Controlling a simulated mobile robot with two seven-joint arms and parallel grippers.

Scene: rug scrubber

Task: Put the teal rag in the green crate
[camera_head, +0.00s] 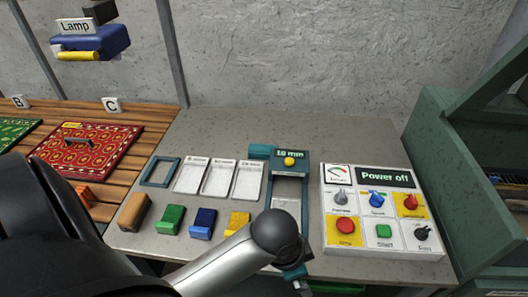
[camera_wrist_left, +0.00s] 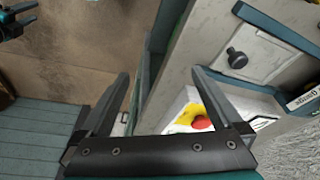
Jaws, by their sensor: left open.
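I cannot make out the teal rag in either view. A strip of bright green (camera_head: 336,287) shows below the bench's front edge in the head view. It may be the green crate, but too little of it shows to be sure. My left gripper (camera_wrist_left: 160,78) is open in the left wrist view, with nothing between its fingers.
The grey bench (camera_head: 330,130) carries coloured blocks, white trays, a teal gauge frame (camera_head: 290,168) and a control panel (camera_head: 376,205) reading "Power off". A green cabinet (camera_head: 455,165) stands right. Rugs (camera_head: 85,150) lie on slats at left. The bench's back is clear.

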